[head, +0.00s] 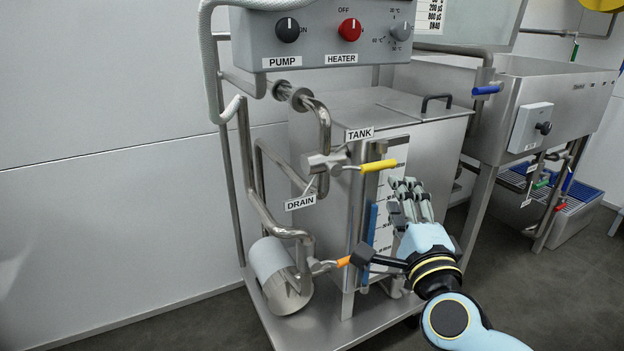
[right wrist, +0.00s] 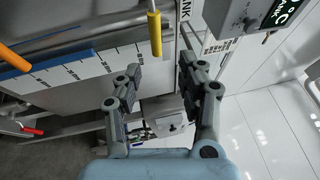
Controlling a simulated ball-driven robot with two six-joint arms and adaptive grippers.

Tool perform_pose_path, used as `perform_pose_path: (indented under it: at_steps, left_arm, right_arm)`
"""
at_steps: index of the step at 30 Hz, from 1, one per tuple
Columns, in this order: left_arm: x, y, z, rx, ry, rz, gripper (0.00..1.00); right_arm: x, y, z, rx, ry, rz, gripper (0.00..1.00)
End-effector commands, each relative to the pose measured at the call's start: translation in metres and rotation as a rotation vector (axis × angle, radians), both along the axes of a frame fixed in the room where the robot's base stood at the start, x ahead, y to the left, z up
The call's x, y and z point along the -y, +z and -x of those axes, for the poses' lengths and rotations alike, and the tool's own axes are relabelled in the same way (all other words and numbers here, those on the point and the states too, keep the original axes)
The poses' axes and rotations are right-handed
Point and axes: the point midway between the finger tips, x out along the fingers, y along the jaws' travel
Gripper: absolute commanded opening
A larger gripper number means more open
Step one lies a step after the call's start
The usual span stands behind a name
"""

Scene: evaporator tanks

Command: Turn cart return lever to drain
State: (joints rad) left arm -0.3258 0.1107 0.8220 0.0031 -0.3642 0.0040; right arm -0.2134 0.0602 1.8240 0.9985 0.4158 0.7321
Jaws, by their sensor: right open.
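The return lever has a yellow handle (head: 378,166) that sticks out to the right from a metal valve (head: 325,162) on the cart's pipe. The TANK label (head: 360,134) is just above it, and the DRAIN label (head: 300,203) is below left of the valve. My right gripper (head: 405,188) is open and empty, just right of and below the handle's tip, apart from it. In the right wrist view the yellow handle (right wrist: 154,33) hangs beyond the gap between the open fingers (right wrist: 160,72). My left gripper is not in view.
A lower lever with an orange handle (head: 343,262) is beside the pump (head: 278,275). The tank (head: 350,110) with its scale (head: 392,190) stands behind my gripper. The control panel (head: 325,35) is above. A steel sink unit (head: 520,90) is at right. Floor shows at left.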

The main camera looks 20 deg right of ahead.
Motion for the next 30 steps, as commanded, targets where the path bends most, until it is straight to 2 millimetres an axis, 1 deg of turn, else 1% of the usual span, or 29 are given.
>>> perform_pose_path:
  at_steps: [1,3,8,11,18,21,25,30]
  left_arm:
    - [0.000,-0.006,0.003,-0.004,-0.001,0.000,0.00]
    - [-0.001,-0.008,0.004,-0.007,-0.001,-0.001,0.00]
    - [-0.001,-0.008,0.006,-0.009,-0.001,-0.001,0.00]
    - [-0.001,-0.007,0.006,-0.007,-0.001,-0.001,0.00]
    - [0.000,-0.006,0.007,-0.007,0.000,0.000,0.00]
    - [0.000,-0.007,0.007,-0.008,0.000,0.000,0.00]
    - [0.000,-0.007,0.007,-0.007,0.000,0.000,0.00]
    - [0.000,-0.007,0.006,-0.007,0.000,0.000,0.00]
  right_arm:
    - [0.000,-0.004,-0.001,0.004,0.001,0.000,0.40]
    - [-0.001,-0.006,-0.002,0.004,0.001,0.001,0.40]
    - [0.002,-0.004,-0.011,0.007,0.002,0.004,0.40]
    - [0.006,0.000,-0.025,0.008,0.002,0.004,0.40]
    - [0.021,0.007,-0.070,0.007,0.002,0.005,0.40]
    - [0.026,0.009,-0.085,0.005,0.002,0.005,0.40]
    - [0.031,0.010,-0.099,0.004,0.002,0.005,0.40]
    - [0.033,0.011,-0.104,0.003,0.002,0.005,0.40]
